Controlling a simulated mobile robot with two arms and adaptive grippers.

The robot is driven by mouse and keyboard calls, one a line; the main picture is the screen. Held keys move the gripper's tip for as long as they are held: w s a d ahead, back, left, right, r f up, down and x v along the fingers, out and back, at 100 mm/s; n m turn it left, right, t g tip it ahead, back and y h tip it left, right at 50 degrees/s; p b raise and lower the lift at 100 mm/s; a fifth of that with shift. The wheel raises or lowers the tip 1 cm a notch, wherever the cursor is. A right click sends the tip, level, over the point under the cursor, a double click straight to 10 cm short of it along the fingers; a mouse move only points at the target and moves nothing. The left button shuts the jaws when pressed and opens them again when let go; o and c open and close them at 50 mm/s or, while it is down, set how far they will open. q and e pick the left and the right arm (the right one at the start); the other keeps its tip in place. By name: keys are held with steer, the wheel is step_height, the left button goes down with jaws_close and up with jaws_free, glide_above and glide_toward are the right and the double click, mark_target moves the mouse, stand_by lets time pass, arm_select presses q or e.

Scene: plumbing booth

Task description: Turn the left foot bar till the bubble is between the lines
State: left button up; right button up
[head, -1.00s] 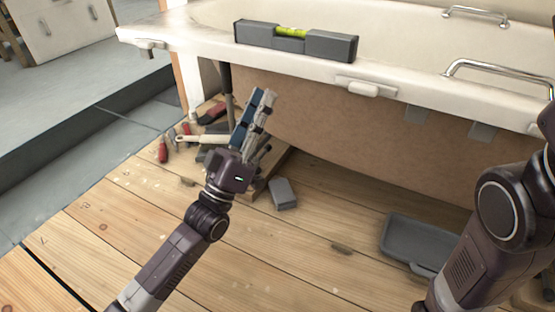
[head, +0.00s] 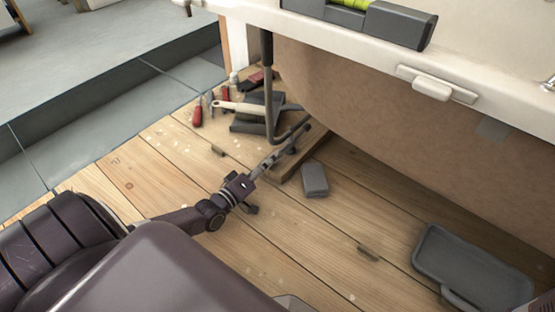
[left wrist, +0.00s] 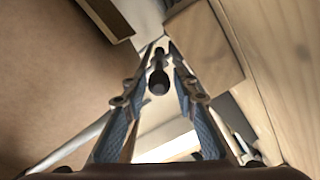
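The left foot bar (head: 267,85) is a dark upright rod under the tub edge, with a bent lower end near the floor. My left gripper (head: 303,132) reaches that lower end, its slim fingers seen nearly edge-on. In the left wrist view, a dark rod with a rounded end (left wrist: 158,82) lies between the fingers of my left gripper (left wrist: 161,46). I cannot tell whether the fingertips press on it. The grey spirit level (head: 400,24) lies on the tub rim, cut off by the top edge. Its yellow-green vial (head: 352,4) shows only partly, so the bubble cannot be read. My right gripper is out of view.
The white tub rim (head: 340,47) overhangs the brown panel (head: 370,110). A wooden block (head: 305,157), a grey block (head: 314,179) and red-handled tools (head: 197,116) lie near the bar. A grey tray (head: 470,268) is at the right.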

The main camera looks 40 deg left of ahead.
mark_target(291, 142)
arm_select(q)
steer(key=shift+w+d+b, duration=0.1)
steer(key=shift+w+b, duration=0.3)
steer(key=shift+w, duration=0.75)
jaws_close()
